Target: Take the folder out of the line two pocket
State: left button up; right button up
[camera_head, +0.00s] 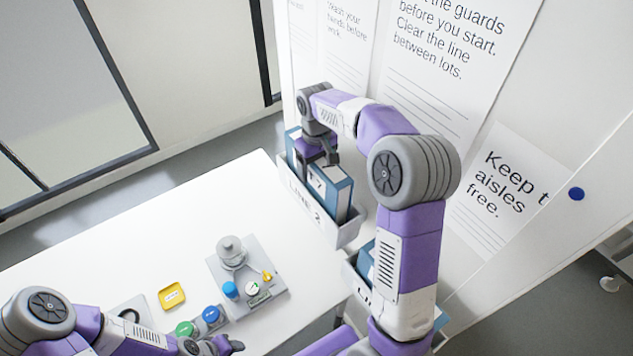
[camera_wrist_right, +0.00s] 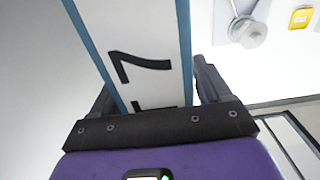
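The line two pocket (camera_head: 309,204) is a pale wall holder lettered LINE 2. In it stands a blue folder with a white spine (camera_head: 318,184) marked with a 7; the folder's lower part is hidden by the pocket. My right gripper (camera_head: 318,155) is at the top of this folder. In the right wrist view the folder's spine (camera_wrist_right: 145,55) runs between the two fingers, one close at each side. I cannot tell whether the fingers press on it. My left gripper (camera_head: 225,346) is low in the head view, partly cut off by the bottom edge; its fingers are unclear.
A second pocket with blue folders (camera_head: 365,262) hangs lower right, partly behind my right arm. A white table (camera_head: 120,235) holds a grey station (camera_head: 262,296), a yellow tray (camera_head: 172,296) and blue and green capped items (camera_head: 211,314). The wall with posters is close behind the pockets.

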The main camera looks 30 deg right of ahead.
grip_shut()
jog(key=shift+r, duration=0.1)
jog(key=shift+r, duration=0.1)
dwell(0.3)
